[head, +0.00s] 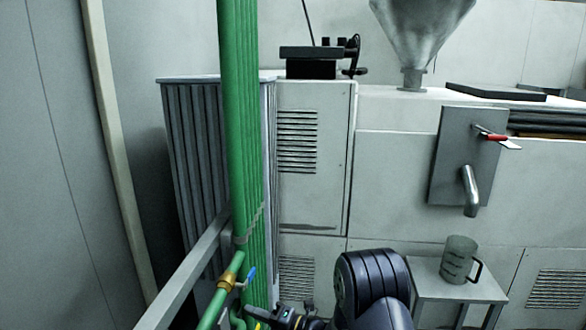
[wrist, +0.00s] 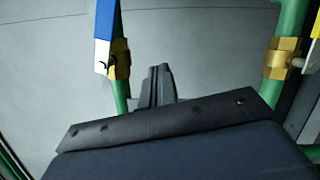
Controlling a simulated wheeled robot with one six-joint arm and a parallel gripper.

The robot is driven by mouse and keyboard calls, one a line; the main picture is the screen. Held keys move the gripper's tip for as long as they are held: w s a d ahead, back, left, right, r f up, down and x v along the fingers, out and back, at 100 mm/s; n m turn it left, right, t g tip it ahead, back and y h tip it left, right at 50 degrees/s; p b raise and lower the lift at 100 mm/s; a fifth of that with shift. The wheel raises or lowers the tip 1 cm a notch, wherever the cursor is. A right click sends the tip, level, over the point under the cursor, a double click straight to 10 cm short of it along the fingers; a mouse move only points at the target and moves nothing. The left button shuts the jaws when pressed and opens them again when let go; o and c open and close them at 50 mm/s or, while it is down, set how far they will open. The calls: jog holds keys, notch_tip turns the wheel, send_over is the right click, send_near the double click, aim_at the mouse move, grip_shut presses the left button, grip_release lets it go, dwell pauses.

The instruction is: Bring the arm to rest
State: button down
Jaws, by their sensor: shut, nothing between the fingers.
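My gripper shows in the wrist view (wrist: 158,84) as two dark fingers close together, with nothing between them. In the head view my dark arm is at the bottom centre, beside the green pipes, and the gripper's fingertips are not clear there. In the wrist view the fingers point between two green pipes with brass fittings. A blue valve handle (wrist: 104,35) is left of the fingers, apart from them in the picture. A brass fitting (wrist: 283,58) is to the right, with part of a yellow handle (wrist: 316,22) at the edge.
Tall green pipes (head: 240,120) stand left of centre, with a blue-handled brass valve (head: 228,280) low on them. A grey rail (head: 190,268) slants beside them. A jug (head: 459,260) stands on a small table (head: 425,283) at right, below a metal spout (head: 470,190).

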jog(key=shift+s+r+m+p, duration=0.1)
jog(key=shift+s+m+p, duration=0.3)
jog(key=shift+m+p, duration=0.3)
